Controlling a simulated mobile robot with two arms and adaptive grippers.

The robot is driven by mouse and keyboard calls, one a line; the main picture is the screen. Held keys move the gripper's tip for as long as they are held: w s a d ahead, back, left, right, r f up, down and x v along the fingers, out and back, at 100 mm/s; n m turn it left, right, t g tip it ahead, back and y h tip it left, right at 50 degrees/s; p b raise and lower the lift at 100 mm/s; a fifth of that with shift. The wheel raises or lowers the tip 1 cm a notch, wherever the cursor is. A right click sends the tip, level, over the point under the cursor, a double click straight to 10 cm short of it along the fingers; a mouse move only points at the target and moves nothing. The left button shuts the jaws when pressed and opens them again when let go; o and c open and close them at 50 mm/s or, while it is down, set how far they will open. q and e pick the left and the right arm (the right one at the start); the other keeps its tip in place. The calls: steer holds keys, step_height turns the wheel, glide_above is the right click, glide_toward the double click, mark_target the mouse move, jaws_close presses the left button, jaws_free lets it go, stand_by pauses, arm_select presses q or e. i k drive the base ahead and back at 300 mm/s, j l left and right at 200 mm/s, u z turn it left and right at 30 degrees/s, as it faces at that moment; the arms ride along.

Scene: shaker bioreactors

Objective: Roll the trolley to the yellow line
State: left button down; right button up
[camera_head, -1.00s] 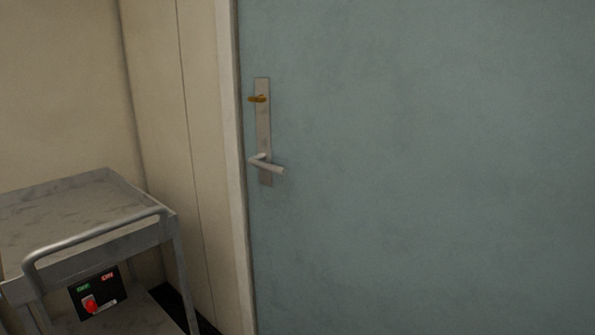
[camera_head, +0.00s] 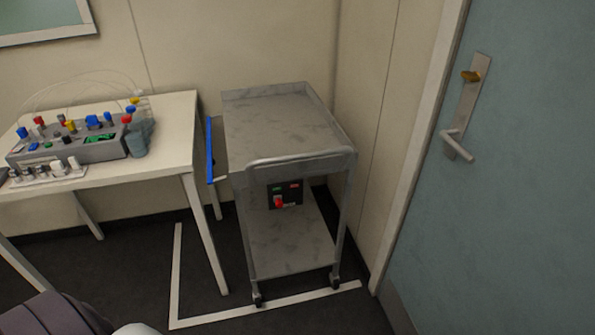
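The trolley (camera_head: 290,240) is a grey metal cart with a top tray, a lower shelf and a curved push handle (camera_head: 300,156) facing me. It stands upright against the back wall, left of the door. A black control box (camera_head: 285,194) with a red knob is mounted under its top tray. Its front casters are near a white floor line (camera_head: 275,304). No yellow line shows in this view. Neither of my grippers is in view; a dark ridged part and a pale part of my own body show at the bottom left.
A white table (camera_head: 170,157) with a multi-coloured bioreactor device (camera_head: 75,140) stands left of the trolley, close to it. A blue panel (camera_head: 209,150) sits between them. The blue-grey door (camera_head: 510,190) is shut at the right. Dark floor in front is clear.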

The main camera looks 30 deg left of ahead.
mark_target(278, 136)
steer(key=j+u, duration=0.15)
steer(key=u, duration=0.8)
